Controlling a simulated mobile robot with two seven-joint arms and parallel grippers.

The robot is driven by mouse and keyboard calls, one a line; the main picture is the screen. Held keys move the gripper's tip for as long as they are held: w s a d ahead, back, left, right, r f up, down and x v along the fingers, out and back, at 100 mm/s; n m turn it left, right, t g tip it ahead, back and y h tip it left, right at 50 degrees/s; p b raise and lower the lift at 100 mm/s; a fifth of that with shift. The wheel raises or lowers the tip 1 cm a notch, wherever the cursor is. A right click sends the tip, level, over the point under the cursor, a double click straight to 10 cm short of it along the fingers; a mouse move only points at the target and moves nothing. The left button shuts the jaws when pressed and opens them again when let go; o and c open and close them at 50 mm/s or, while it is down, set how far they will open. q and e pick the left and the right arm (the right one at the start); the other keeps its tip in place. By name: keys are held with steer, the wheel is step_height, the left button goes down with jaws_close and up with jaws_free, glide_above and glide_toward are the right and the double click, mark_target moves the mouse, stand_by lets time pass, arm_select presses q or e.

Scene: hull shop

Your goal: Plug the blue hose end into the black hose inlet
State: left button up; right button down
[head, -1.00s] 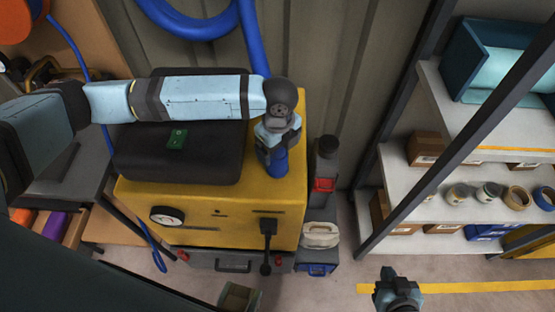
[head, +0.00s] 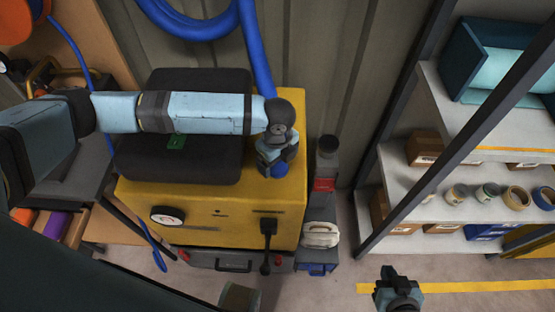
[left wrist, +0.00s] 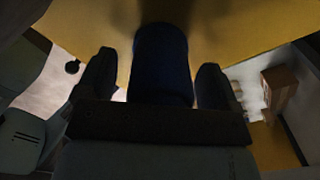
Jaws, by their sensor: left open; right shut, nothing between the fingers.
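The blue hose (head: 255,50) comes down the wall and passes behind my left wrist. Its blue end (head: 280,170) shows just below my left gripper (head: 277,163), over the yellow machine's top (head: 292,110). In the left wrist view, the dark blue end (left wrist: 160,60) stands between the spread fingers of my left gripper (left wrist: 157,75), with its far side against the yellow surface. The fingers are open around it. I cannot make out the black hose inlet; the hose end and gripper may hide it. My right gripper (head: 388,272) is shut and empty, low at the right over the floor.
A black box (head: 190,165) with a green label lies on the machine, under my left arm. A gauge (head: 168,216) and black lever (head: 268,235) are on its front. Canisters (head: 322,190) stand at its right. A shelf (head: 430,190) stands further right, with floor between.

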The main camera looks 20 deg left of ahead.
arm_select(q)
steer(key=c, duration=1)
steer(key=shift+o, duration=0.2)
step_height(320, 180, up, 20)
steer(key=shift+s, duration=0.1)
